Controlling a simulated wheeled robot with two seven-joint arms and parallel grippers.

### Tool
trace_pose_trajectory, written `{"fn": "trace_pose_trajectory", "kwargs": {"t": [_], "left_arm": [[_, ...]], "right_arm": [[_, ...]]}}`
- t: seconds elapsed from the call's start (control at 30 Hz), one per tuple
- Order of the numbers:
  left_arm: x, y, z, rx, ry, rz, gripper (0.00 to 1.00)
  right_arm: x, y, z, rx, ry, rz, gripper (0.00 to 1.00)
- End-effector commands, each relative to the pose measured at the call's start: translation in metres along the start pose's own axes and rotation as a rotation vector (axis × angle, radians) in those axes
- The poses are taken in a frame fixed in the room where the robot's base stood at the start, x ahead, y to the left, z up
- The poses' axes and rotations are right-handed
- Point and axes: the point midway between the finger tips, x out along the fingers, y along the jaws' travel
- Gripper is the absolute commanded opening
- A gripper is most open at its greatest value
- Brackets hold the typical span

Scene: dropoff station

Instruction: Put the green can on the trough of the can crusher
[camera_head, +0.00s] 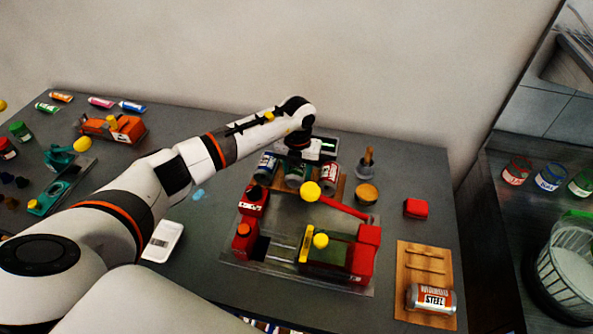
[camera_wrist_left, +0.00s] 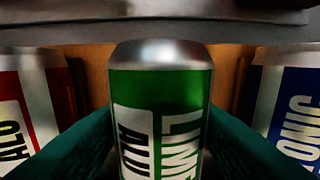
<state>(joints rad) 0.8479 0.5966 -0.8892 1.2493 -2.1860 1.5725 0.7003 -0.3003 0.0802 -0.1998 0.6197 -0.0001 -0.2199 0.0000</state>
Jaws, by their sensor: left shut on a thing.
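The green can (camera_head: 296,176) stands upright on a wooden board, in the middle of a row of three cans. The can crusher (camera_head: 345,258) stands nearer than the cans, with a red frame and a red lever ending in a yellow ball. Its grey trough (camera_head: 283,247) looks empty. My right gripper is not in view.
A blue can (camera_head: 265,166) and a red can (camera_head: 329,174) flank the green can closely. The crusher's lever (camera_head: 340,205) slants between the cans and the crusher. A STEEL can (camera_head: 430,299) lies on a wooden rack (camera_head: 415,263) at the right. A white scale (camera_head: 163,241) lies left.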

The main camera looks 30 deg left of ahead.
Motion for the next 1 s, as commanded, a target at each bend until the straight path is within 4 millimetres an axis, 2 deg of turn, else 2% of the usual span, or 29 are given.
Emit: {"fn": "trace_pose_trajectory", "kwargs": {"t": [0.53, 0.9, 1.0], "left_arm": [[-0.045, 0.0, 0.0, 0.001, 0.001, 0.0, 0.36], [-0.048, 0.0, 0.0, 0.001, 0.0, 0.0, 0.36], [-0.057, 0.001, 0.0, 0.019, 0.003, 0.002, 0.36]], "right_arm": [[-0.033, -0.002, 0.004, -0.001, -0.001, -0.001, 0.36], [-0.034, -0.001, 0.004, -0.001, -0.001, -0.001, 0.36], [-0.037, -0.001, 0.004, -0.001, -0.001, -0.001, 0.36]]}}
